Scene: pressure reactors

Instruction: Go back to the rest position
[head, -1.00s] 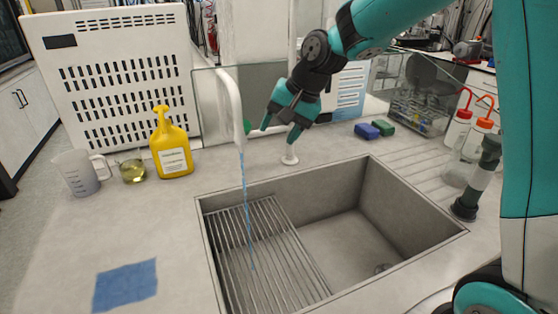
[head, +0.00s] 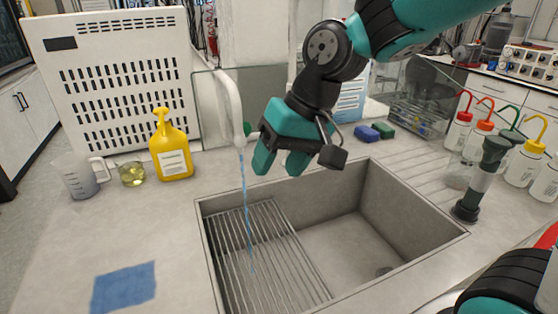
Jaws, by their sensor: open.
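My gripper (head: 279,163) hangs above the back edge of the sink (head: 400,195), to the right of the white tap (head: 232,105). Its teal fingers are apart with nothing between them. The tap has a green part near its spout, and a blue stream of water (head: 246,200) falls from it onto the ribbed rack in the sink. My gripper is close beside the spout in the picture; I cannot tell whether they touch. The tap's base is hidden behind my gripper.
A yellow bottle (head: 171,150), a small beaker (head: 132,174) and a jug (head: 80,178) stand left of the sink. A blue cloth (head: 124,287) lies in front. Blue (head: 366,132) and green sponges lie behind.

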